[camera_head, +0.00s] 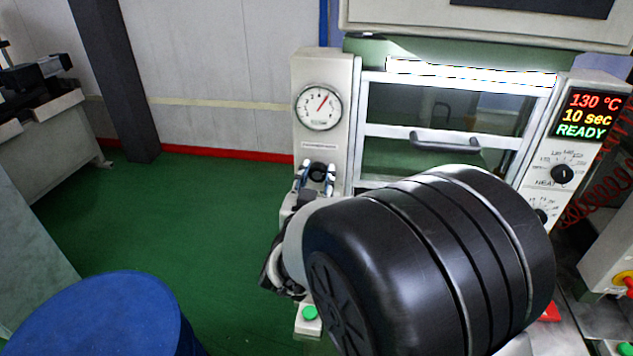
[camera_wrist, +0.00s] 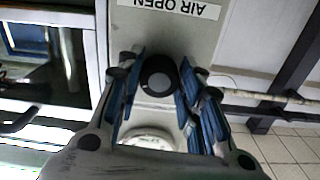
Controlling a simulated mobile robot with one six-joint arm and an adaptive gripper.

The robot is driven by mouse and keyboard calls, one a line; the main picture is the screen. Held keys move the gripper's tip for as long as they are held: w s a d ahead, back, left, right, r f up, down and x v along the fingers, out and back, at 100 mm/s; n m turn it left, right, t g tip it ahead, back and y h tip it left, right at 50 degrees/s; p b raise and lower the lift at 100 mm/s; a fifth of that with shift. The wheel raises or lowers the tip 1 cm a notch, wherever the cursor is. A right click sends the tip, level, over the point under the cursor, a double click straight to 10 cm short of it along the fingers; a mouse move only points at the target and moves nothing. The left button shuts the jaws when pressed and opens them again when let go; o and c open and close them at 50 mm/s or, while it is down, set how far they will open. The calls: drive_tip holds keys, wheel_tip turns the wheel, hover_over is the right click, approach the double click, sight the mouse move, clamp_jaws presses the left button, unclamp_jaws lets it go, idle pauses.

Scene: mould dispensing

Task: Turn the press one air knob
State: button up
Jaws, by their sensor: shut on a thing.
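The press one air knob is a round black knob (camera_head: 317,171) on the pale panel left of the press window, under a round gauge (camera_head: 318,107). In the wrist view the knob (camera_wrist: 158,75) sits between the blue finger pads, near an upside-down label reading AIR OPEN (camera_wrist: 168,6). My gripper (camera_head: 316,180) is around the knob, one finger on each side, and shut on it. In the wrist view my gripper (camera_wrist: 158,85) covers part of the panel. The knob's turn angle cannot be told.
The press has a glass door with a dark handle (camera_head: 446,142). Its display (camera_head: 587,116) reads 130 °C, 10 sec, READY, above a heat dial (camera_head: 562,174). A green button (camera_head: 310,313) is below. A blue drum (camera_head: 105,315) stands at lower left; green floor is clear beyond it.

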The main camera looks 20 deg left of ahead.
drive_tip(key=m+b, duration=0.2)
drive_tip(key=b, duration=0.1)
drive_tip(key=shift+f+m, duration=0.1)
drive_tip(key=shift+m, duration=0.2)
drive_tip(key=shift+m+b, duration=1.1)
drive_tip(key=shift+b, duration=0.2)
drive_tip(key=o, duration=1.1)
drive_tip(key=shift+c, duration=0.2)
drive_tip(key=s+d, duration=0.2)
drive_tip(key=s, duration=0.9)
drive_tip(key=shift+s+d, duration=0.15)
drive_tip(key=shift+s, duration=0.2)
